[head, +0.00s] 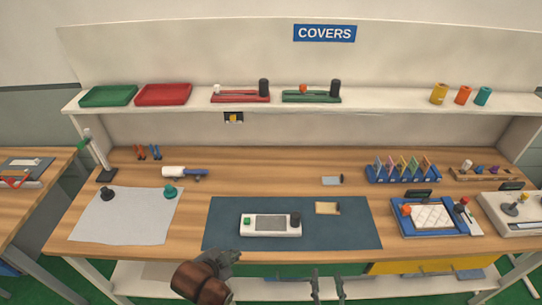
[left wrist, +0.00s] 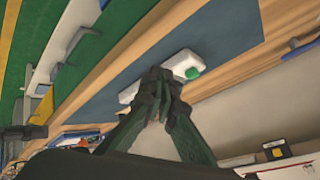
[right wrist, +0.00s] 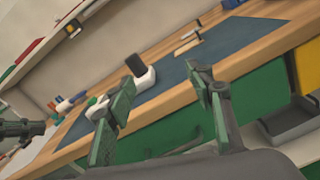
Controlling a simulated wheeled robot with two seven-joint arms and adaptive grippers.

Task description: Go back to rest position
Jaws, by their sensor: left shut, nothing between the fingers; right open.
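My left gripper (head: 228,258) is shut and empty, at the front edge of the bench, just left of and nearer than the white device. In the left wrist view its closed fingertips (left wrist: 160,82) overlap the white device; contact cannot be told. My right gripper (head: 327,284) is open and empty, in front of the bench edge, below the mat. In the right wrist view its two fingers (right wrist: 162,82) stand apart with nothing between them. The white device (head: 270,233) with a grey panel, green button and dark knob lies on the dark blue mat (head: 350,235).
A grey sheet (head: 125,225) with two knobs is at left. A blue tray (head: 405,225) with a white quilted pad is at right. A shelf (head: 390,97) runs behind. The floor in front of the bench is mostly out of view.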

